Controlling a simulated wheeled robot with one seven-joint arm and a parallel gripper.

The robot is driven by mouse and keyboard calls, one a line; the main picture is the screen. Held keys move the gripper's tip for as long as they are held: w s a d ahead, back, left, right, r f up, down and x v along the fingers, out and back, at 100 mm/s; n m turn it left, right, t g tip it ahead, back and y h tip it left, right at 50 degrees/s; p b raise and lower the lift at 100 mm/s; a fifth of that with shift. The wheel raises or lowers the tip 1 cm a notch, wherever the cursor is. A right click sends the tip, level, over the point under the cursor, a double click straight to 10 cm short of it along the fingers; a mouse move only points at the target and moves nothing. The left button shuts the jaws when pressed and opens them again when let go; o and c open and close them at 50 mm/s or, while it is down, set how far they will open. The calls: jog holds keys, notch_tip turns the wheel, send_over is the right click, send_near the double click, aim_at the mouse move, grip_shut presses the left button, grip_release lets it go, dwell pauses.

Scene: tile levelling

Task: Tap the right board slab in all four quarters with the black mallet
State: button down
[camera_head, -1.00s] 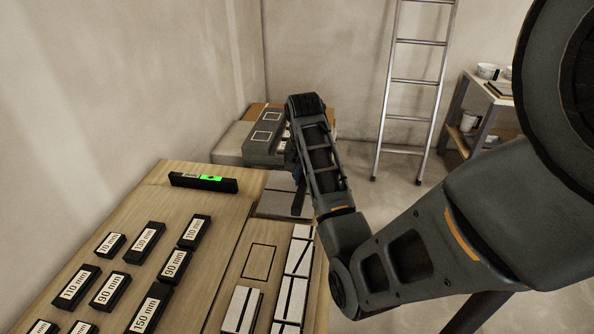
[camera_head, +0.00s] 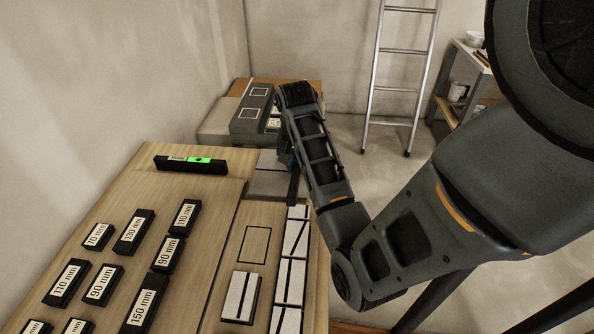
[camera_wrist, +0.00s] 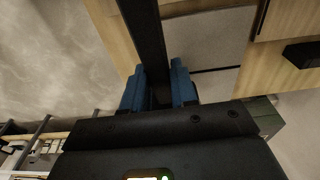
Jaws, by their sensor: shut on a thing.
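My gripper (camera_wrist: 158,88) has blue fingertips closed on the black mallet (camera_wrist: 145,35). In the wrist view the mallet's dark bar runs up from between the fingers and out of the frame; its striking end is not visible there. In the head view part of the mallet (camera_head: 293,188) shows as a dark upright bar beside my forearm, at the right side of the grey slabs. The nearer grey slab (camera_head: 268,184) lies flat beyond the wooden board; another adjoins it behind. A grey slab (camera_wrist: 205,40) also shows beside the mallet in the wrist view. Contact cannot be told.
A black level (camera_head: 175,163) with a green window lies on the wooden bench (camera_head: 130,190). Several labelled black blocks (camera_head: 134,232) lie nearer, left of white tiles (camera_head: 289,282). A grey case (camera_head: 252,114) stands behind the slabs. A ladder (camera_head: 398,90) leans at the back wall.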

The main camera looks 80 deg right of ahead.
jog(key=shift+r, duration=0.7)
notch_tip(320, 180, down, 6)
jog(key=shift+r+b, duration=0.2)
jog(key=shift+b, duration=0.8)
notch_tip(320, 180, up, 3)
jog(key=shift+r+p, duration=0.2)
jog(key=shift+p, duration=0.95)
jog(key=shift+r, duration=1.15)
